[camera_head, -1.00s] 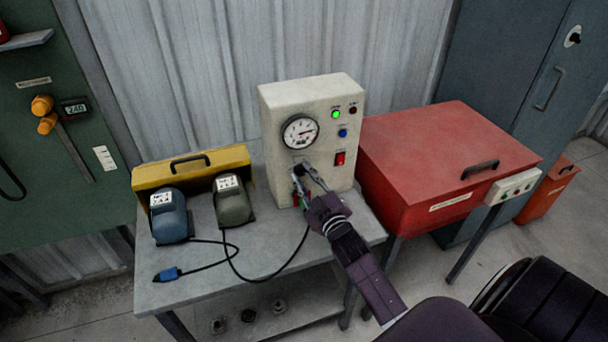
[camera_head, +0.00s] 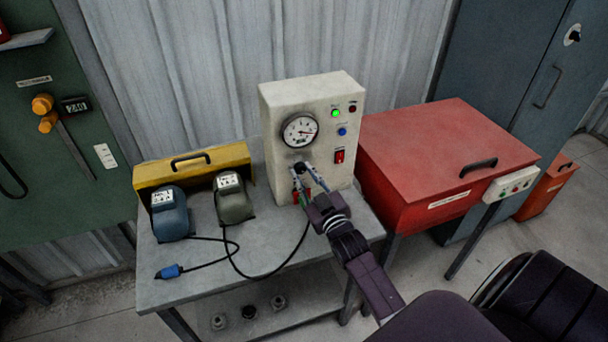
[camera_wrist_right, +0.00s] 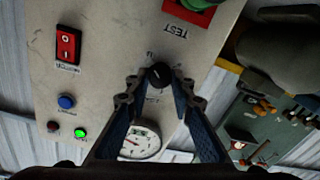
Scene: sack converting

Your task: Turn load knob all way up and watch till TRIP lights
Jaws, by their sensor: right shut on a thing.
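The cream test box (camera_head: 275,110) stands upright on a grey bench. My right gripper (camera_head: 304,170) is shut on the black load knob (camera_head: 300,166), below the dial gauge (camera_head: 300,131). In the wrist view my right gripper (camera_wrist_right: 162,92) has its fingers on both sides of the knob (camera_wrist_right: 160,76). The gauge needle points right and slightly down. The green lamp (camera_head: 336,113) is lit. The dark red lamp (camera_head: 352,108) beside it looks unlit; its label is too small to read. The blue button (camera_head: 343,132) and red rocker switch (camera_head: 340,156) sit below. My left gripper is out of view.
On the bench (camera_head: 215,270), a blue unit (camera_head: 170,220) and an olive unit (camera_head: 233,203) stand left, before a yellow case (camera_head: 150,178). Cables cross the bench front. A red chest (camera_head: 450,145) stands close on the right.

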